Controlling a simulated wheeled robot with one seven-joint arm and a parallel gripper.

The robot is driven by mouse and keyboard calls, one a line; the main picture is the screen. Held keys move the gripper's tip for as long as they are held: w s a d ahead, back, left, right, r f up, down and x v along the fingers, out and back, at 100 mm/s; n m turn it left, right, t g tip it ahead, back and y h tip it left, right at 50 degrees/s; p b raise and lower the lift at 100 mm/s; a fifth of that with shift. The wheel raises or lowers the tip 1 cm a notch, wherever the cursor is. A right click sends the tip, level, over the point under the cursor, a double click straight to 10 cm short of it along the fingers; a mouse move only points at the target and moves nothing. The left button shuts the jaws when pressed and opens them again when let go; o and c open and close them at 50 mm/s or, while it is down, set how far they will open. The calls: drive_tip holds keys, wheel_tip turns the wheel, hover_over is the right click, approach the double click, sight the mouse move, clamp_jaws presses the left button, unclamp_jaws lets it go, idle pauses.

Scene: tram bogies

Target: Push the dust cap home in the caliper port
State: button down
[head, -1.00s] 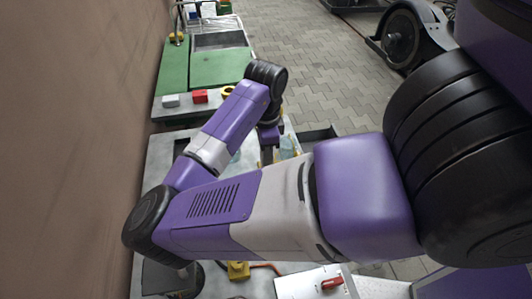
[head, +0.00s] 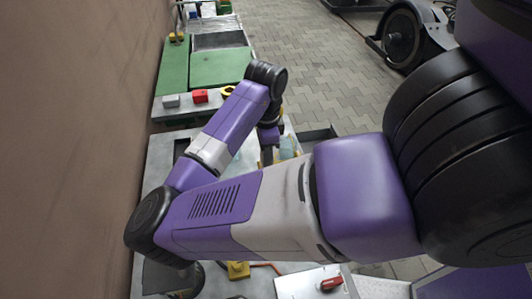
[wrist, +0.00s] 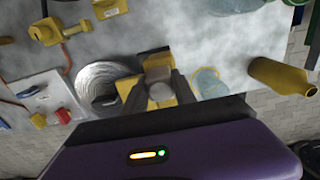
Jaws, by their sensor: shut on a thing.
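In the wrist view my gripper (wrist: 159,97) is shut, its two dark fingers on either side of a small pale round piece (wrist: 160,91), which looks like the dust cap. Yellow parts show just below and around this piece. A tan and yellow block (wrist: 158,66), perhaps the caliper, stands right beyond the fingertips. The port itself is hidden, and I cannot tell whether the cap touches it. In the head view my gripper (head: 268,156) points down at the grey bench, mostly hidden behind my arm.
A silvery coiled ring (wrist: 103,82) lies left of the gripper. A clear bluish cup (wrist: 209,83) is close on the right, with a yellow bottle (wrist: 282,76) beyond. A panel with a red knob (wrist: 63,115) is at left. A red block (head: 200,96) sits on the farther bench.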

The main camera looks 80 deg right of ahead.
drive_tip(key=shift+f+b, duration=0.45)
drive_tip(key=shift+f, duration=0.2)
drive_tip(key=c, duration=0.9)
unclamp_jaws()
drive_tip(key=shift+r, duration=0.15)
wheel_tip(320, 180, up, 8)
drive_tip(key=shift+f, duration=0.2)
